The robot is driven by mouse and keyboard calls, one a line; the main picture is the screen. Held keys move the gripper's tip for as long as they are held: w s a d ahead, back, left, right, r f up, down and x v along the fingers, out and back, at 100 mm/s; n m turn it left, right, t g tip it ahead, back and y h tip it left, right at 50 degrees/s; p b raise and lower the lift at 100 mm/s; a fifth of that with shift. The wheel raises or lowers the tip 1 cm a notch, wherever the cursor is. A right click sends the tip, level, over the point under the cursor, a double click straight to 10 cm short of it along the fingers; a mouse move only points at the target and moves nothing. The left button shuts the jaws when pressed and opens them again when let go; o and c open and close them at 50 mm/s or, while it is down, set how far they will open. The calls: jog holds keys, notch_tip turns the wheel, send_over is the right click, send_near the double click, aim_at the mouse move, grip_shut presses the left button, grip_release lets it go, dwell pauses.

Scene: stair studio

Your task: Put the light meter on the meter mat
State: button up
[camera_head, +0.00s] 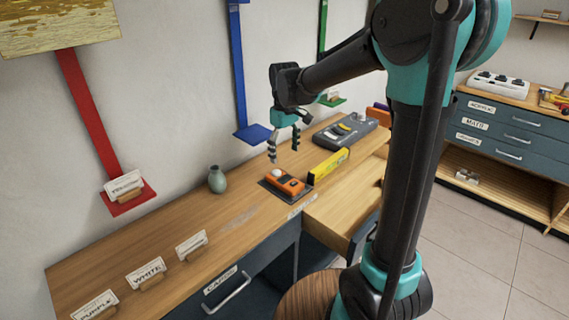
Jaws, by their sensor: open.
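The light meter (287,184) is a small orange device with a white dome at its far end. It lies on a dark square mat (270,186), which looks like the meter mat, on the wooden bench. The mat shows around the meter's edges. My gripper (284,152) is open and points down above the meter, with a gap between its fingertips and the meter. Nothing is between the fingers.
A yellow box-like bar (328,166) stands just right of the mat. A grey control box (344,132) sits behind it. A grey-green vase (217,180) stands to the left. Card holders (146,273) line the front left. Bench left of the mat is clear.

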jog(key=s+d+f+m+t, duration=0.2)
jog(key=s+d+f+m, duration=0.2)
jog(key=s+d, duration=0.5)
jog(key=s+d+f+m+t, duration=0.2)
jog(key=s+d+f+m, duration=0.3)
jog(key=s+d+f, duration=0.3)
jog(key=s+d, duration=0.1)
jog(key=s, duration=0.1)
jog(key=shift+s, duration=0.35)
